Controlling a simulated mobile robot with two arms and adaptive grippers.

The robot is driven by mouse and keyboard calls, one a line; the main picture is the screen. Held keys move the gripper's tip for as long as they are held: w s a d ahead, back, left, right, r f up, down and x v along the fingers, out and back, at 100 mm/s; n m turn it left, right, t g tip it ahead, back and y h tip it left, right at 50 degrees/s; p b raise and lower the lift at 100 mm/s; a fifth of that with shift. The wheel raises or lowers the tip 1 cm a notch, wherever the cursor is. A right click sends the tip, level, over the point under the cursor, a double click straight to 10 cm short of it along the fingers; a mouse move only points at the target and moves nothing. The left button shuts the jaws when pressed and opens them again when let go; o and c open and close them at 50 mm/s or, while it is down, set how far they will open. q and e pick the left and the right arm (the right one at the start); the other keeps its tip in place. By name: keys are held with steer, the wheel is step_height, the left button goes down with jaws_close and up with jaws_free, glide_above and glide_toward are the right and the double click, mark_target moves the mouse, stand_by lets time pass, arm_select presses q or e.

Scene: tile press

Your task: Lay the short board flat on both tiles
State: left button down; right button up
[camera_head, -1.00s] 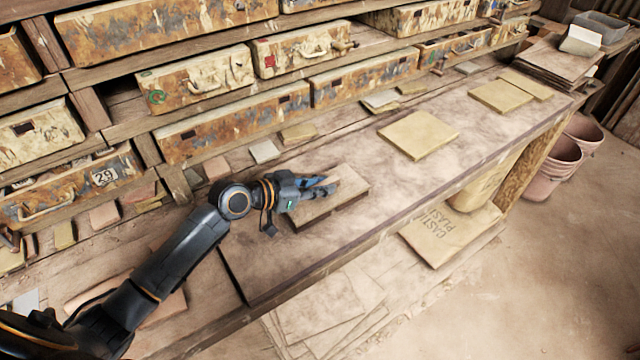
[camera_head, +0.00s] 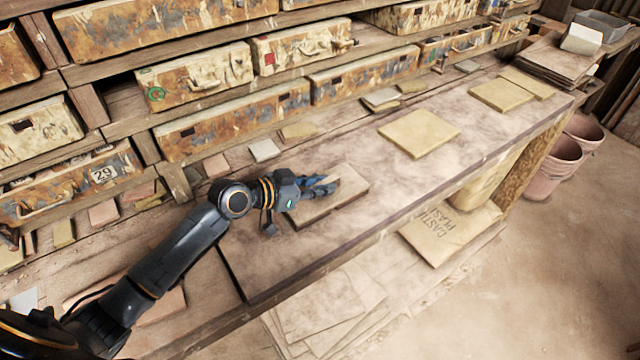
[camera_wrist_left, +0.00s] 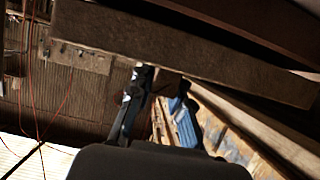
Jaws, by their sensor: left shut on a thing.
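The short board (camera_head: 345,198) is a flat brown rectangle over the near part of the bench. My left gripper (camera_head: 322,186) reaches it from the left and is shut on its left part. In the left wrist view a dark slab, which looks like the board (camera_wrist_left: 215,62), crosses the top, with the gripper's fingers (camera_wrist_left: 163,85) at its lower edge. I cannot tell whether tiles lie under the board or whether it touches the bench. A flat yellowish square piece (camera_head: 420,133) lies farther right, apart from the board. My right gripper is not in view.
The bench (camera_head: 420,185) is bare between the board and the yellowish piece. More flat yellow pieces (camera_head: 500,95) lie at its far right end. Stained drawers (camera_head: 235,122) stand along the back, with small tile samples (camera_head: 264,150) before them. Pink buckets (camera_head: 552,168) stand on the floor.

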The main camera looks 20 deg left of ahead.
arm_select(q)
steer(key=shift+f, duration=0.15)
stand_by(0.3)
steer(key=c, duration=1.2)
jaws_free()
steer(key=shift+o, duration=0.2)
steer(key=shift+s+a, duration=0.1)
steer(key=shift+s, duration=0.05)
steer(key=v, duration=1)
steer(key=shift+s+a, duration=0.15)
steer(key=shift+a, duration=0.05)
steer(key=shift+s+a+r, duration=0.3)
steer(key=shift+s+r, duration=0.1)
steer(key=shift+s, duration=0.05)
step_height(320, 180, up, 7)
steer(key=p, duration=0.5)
